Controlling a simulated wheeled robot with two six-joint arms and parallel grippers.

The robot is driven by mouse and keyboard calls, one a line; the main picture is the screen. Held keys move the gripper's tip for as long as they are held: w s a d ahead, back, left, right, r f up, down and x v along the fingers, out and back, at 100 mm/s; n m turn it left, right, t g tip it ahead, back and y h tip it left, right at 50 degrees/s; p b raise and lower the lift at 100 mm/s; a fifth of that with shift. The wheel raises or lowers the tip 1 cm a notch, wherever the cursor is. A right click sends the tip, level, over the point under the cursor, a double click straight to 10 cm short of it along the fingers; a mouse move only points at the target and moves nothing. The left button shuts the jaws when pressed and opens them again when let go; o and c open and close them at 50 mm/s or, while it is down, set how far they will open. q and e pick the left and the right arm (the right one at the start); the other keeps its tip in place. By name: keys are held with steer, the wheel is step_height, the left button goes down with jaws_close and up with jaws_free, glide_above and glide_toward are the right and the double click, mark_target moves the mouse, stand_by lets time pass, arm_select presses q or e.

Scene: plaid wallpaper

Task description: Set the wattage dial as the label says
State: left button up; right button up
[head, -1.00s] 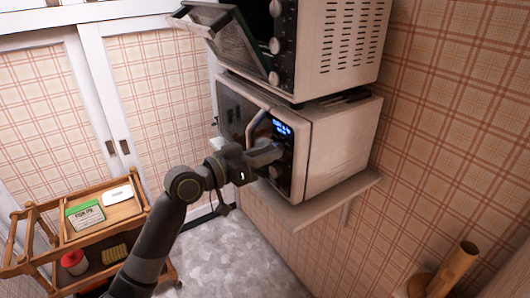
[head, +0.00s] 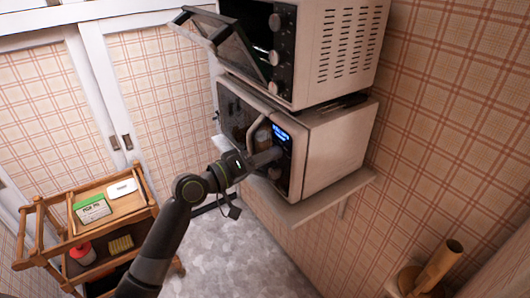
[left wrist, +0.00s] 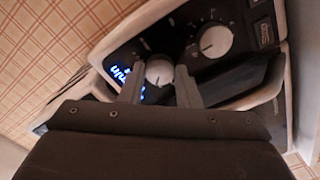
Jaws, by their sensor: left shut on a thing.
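The lower oven, a microwave (head: 335,145) with a pale casing, stands on a wall shelf. Its dark front has a lit blue display (head: 281,132), also seen in the left wrist view (left wrist: 121,75); I cannot read it. My left gripper (head: 270,157) is at the front panel. In the left wrist view, its fingers are on either side of a round pale dial (left wrist: 159,70) beside the display, shut on it. A second dial (left wrist: 215,41) with a ring of marks is farther right. A green and white package (head: 93,209) with print lies on the cart. My right gripper is not in view.
A toaster oven (head: 335,50) with its door (head: 215,32) hanging open stands on the microwave. A wooden cart (head: 72,240) at left holds a white box (head: 122,188), a red bottle (head: 82,253) and a yellow sponge-like block (head: 121,245). The grey floor between is clear.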

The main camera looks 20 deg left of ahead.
arm_select(q)
steer(key=shift+n, duration=0.4)
steer(key=o, duration=1)
steer(key=shift+c, duration=0.2)
steer(key=shift+s+a, duration=0.1)
steer(key=b+v, duration=0.5)
steer(key=v, duration=1.2)
steer(key=shift+a+f, duration=0.1)
